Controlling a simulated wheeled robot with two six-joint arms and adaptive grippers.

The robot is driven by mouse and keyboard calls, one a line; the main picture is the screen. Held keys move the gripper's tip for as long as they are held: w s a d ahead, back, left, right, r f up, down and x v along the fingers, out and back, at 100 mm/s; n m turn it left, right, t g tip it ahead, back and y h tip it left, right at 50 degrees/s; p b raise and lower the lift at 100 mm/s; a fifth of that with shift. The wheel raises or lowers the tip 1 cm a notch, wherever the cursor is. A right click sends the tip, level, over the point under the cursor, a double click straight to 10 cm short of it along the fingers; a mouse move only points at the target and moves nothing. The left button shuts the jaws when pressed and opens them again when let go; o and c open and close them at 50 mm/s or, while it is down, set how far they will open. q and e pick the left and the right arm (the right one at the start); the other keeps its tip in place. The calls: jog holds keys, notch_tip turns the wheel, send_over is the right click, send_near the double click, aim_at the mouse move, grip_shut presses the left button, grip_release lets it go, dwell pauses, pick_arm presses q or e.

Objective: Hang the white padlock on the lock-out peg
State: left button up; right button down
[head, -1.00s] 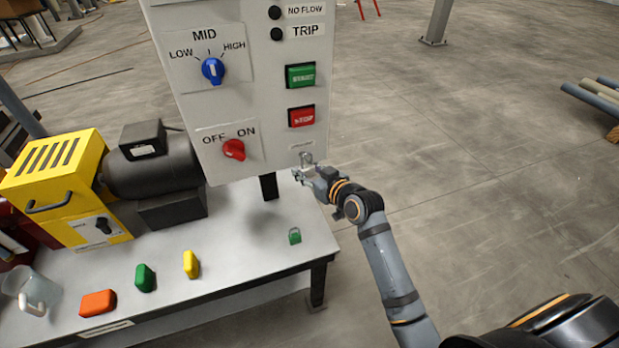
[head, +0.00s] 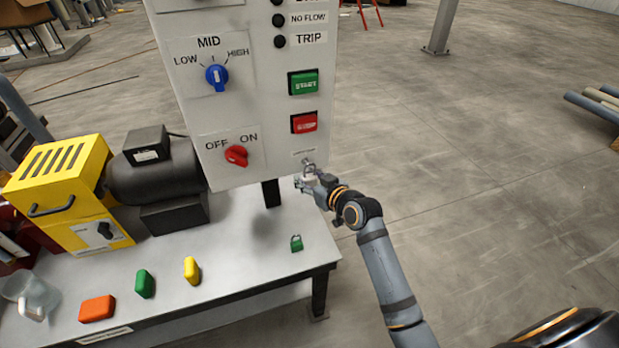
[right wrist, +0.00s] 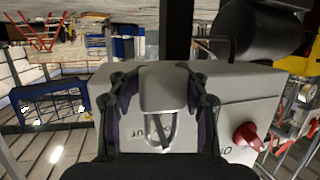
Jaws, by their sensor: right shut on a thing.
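The white padlock (head: 309,175) is in my right gripper (head: 306,182), just in front of the lower right corner of the control panel (head: 262,172). Its shackle points up in the head view. In the right wrist view the white body (right wrist: 161,88) sits between the two fingers, with the metal shackle (right wrist: 160,131) in front of the panel face. A small label (head: 303,154) is just above the shackle. The lock-out peg is not clearly visible; I cannot tell whether the shackle touches it. My left gripper is out of view.
The red OFF/ON knob (head: 236,156) is left of the gripper. Orange (head: 97,308), green (head: 145,283) and yellow (head: 191,269) blocks lie on the table.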

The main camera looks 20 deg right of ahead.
jog(key=c, duration=0.6)
grip_release()
jog(key=shift+w+a, duration=0.15)
jog(key=shift+w, duration=0.05)
jog(key=shift+o, duration=0.2)
jog(key=shift+s, duration=0.1)
jog(key=shift+s+d, duration=0.1)
jog(key=shift+d, duration=0.1)
jog(key=v, duration=1.1)
jog(key=shift+s+r, duration=0.2)
jog(key=shift+s, duration=0.15)
jog(key=shift+d, duration=0.1)
jog(key=shift+f, duration=0.1)
